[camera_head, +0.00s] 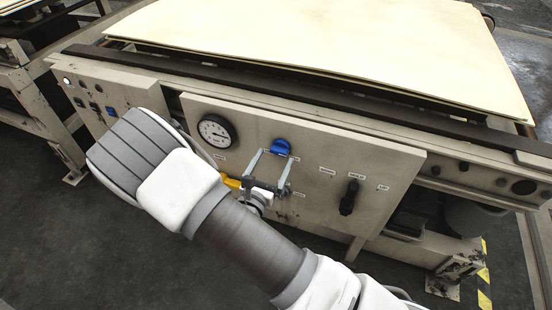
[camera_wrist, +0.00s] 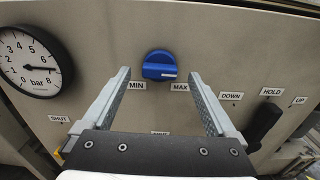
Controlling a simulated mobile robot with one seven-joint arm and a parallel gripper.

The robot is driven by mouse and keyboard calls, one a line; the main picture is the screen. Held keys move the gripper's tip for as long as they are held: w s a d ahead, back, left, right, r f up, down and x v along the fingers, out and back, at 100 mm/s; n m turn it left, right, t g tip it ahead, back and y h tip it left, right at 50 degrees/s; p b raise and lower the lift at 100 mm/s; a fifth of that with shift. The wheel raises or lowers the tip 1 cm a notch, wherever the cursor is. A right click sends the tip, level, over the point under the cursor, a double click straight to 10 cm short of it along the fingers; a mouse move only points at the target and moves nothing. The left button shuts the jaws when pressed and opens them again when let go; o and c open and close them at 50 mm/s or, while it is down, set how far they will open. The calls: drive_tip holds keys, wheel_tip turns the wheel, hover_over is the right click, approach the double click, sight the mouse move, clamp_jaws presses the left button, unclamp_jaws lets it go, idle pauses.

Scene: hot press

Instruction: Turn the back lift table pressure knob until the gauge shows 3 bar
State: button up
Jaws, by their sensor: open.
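The blue pressure knob (camera_wrist: 160,66) sits on the beige panel between the MIN and MAX labels; its white mark points right, toward MAX. It also shows in the head view (camera_head: 281,146). The round pressure gauge (camera_wrist: 33,63) is to its left, marked in bar; its needle points right, near the high end, around 7. The gauge also shows in the head view (camera_head: 216,131). My gripper (camera_wrist: 160,75) is open and empty, with one finger on each side of the knob in the wrist view. Both fingers look apart from the knob; the remaining depth is hard to tell.
A black lever (camera_head: 349,197) stands right of the knob, by the DOWN, HOLD and UP labels. A yellow handle (camera_head: 231,182) is below the gauge, close to my gripper. A large pale board (camera_head: 330,45) overhangs above the panel. Another blue knob (camera_head: 111,111) is farther left.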

sight(280, 150)
drive_tip(key=shift+x, duration=1.15)
drive_tip(key=c, duration=1.4)
